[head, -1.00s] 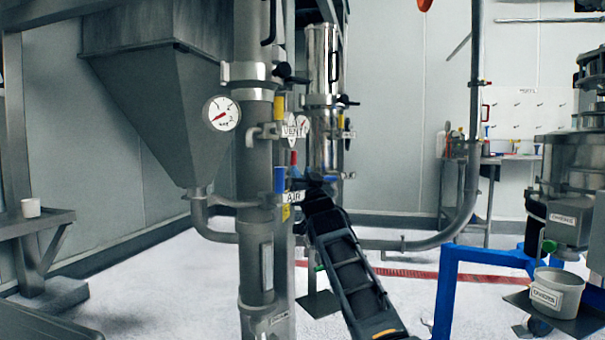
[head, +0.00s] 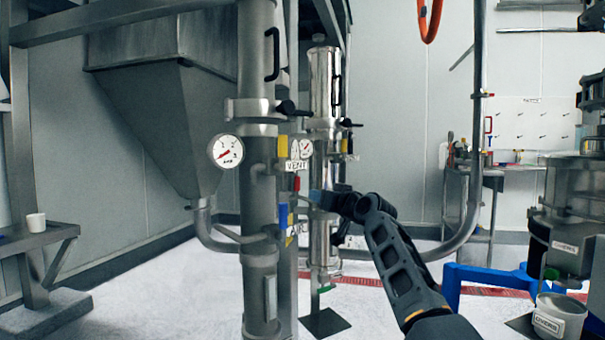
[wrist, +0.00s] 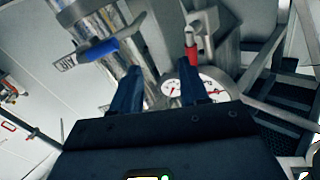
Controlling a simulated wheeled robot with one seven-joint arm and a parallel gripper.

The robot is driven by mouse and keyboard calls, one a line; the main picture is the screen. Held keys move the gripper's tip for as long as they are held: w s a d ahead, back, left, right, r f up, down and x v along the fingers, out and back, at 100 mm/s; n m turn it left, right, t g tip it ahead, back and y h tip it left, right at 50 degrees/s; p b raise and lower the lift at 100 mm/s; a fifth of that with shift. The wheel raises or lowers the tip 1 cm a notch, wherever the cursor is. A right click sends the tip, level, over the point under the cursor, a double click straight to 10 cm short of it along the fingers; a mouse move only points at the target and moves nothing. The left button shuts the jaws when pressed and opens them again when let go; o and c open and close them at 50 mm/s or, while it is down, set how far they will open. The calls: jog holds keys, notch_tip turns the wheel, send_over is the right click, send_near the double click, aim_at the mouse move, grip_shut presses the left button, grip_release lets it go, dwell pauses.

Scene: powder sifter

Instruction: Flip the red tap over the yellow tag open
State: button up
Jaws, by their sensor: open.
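The red tap (head: 297,184) is a small upright red lever below the VENT label (head: 299,166) in the head view. It also shows in the wrist view (wrist: 193,42), just beyond the tip of the right-hand finger; contact cannot be told. A small yellow tag (head: 289,241) shows lower on the pipework, by the AIR label. My gripper (head: 319,198) is to the right of the red tap and slightly lower. In the wrist view my gripper (wrist: 162,66) has its two blue fingers spread with nothing held between them.
A blue lever (head: 283,216) sits below the red tap; a yellow handle (head: 282,146) is above. A pressure gauge (head: 226,151) is on the thick column (head: 257,200). A shiny steel cylinder (head: 323,90) stands behind. A blue frame (head: 485,278) is at lower right.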

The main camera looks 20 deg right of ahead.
aim_at(299, 182)
jog(key=shift+w+a+r+n+g+y+b, duration=0.15)
jog(key=shift+w+a+r+n+y+b, duration=0.1)
jog(key=shift+w+a+r+n+y, duration=0.55)
jog(key=shift+w+a+r+n+g+y+b, duration=0.25)
jog(key=shift+w+a+y, duration=0.3)
jog(key=shift+w, duration=0.5)
jog(key=shift+w+a+r+n+g+y+b, duration=0.1)
jog(key=shift+w+a+r+n+y+b, duration=0.25)
jog(key=shift+w+a+r+y, duration=0.5)
jog(key=shift+w+d+f, duration=0.1)
jog(key=shift+d+f, duration=0.1)
jog(key=shift+f, duration=0.05)
jog(key=shift+c, duration=0.4)
grip_shut()
